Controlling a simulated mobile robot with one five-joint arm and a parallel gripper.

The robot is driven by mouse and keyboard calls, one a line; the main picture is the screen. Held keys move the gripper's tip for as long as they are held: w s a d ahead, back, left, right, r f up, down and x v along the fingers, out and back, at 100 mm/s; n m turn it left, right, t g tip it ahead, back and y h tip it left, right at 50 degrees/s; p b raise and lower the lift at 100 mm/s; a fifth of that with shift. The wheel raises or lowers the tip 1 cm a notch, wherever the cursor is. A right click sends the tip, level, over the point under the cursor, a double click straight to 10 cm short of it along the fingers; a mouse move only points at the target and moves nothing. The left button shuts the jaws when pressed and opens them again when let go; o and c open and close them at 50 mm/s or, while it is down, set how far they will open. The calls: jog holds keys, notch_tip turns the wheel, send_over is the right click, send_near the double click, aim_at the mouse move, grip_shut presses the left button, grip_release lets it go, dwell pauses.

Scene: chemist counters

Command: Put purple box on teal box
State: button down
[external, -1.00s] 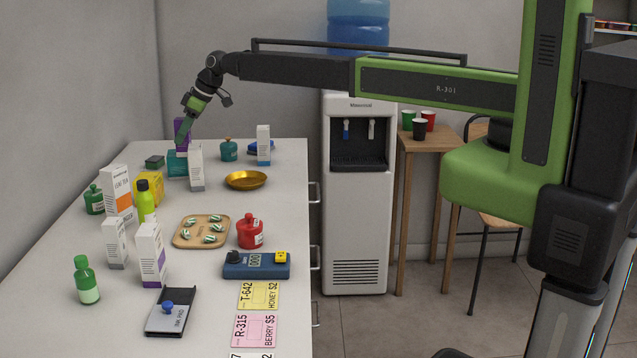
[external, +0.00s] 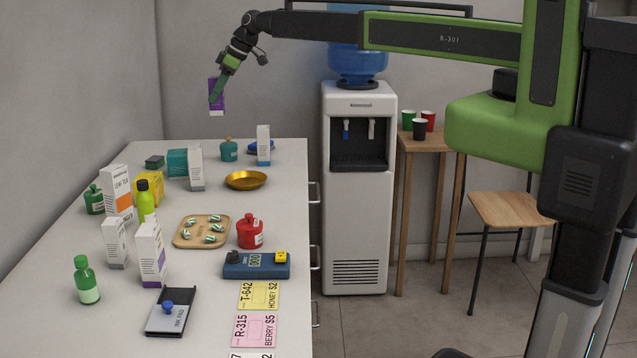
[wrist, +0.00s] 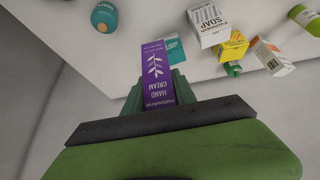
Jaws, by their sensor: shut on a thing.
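The purple box (external: 216,97) is a tall carton with a white lower end, held in the air above the far end of the counter. My gripper (external: 214,94) is shut on it. In the wrist view the purple box (wrist: 157,75) shows its "HAND CREAM" label and a white leaf print between my green fingers. The teal box (external: 177,162) lies on the counter below, behind a white carton. Part of the teal box (wrist: 175,47) shows in the wrist view just beyond the purple box. The two boxes are well apart.
A white carton (external: 196,167) stands close to the teal box's right side. A teal bottle (external: 228,149), another white carton (external: 263,145) and a gold bowl (external: 246,180) stand to the right. The yellow box (external: 150,187) is nearer the front.

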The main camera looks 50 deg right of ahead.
jog(key=w, duration=0.4)
jog(key=w+a+f+b, duration=0.1)
jog(key=a+f+b, duration=0.2)
jog(key=w+a+f+b, duration=0.1)
jog(key=a+f+b, duration=0.3)
jog(key=w+a+f+b, duration=0.1)
jog(key=a+f+b, duration=0.3)
jog(key=shift+a+f, duration=0.1)
jog(key=shift+a, duration=0.05)
jog(key=shift+r, duration=0.25)
jog(key=shift+f, duration=0.15)
jog(key=c, duration=1)
grip_release()
jog(key=p+v, duration=1)
jog(key=v, duration=0.2)
jog(key=shift+s+p, duration=0.1)
jog(key=shift+p, duration=0.25)
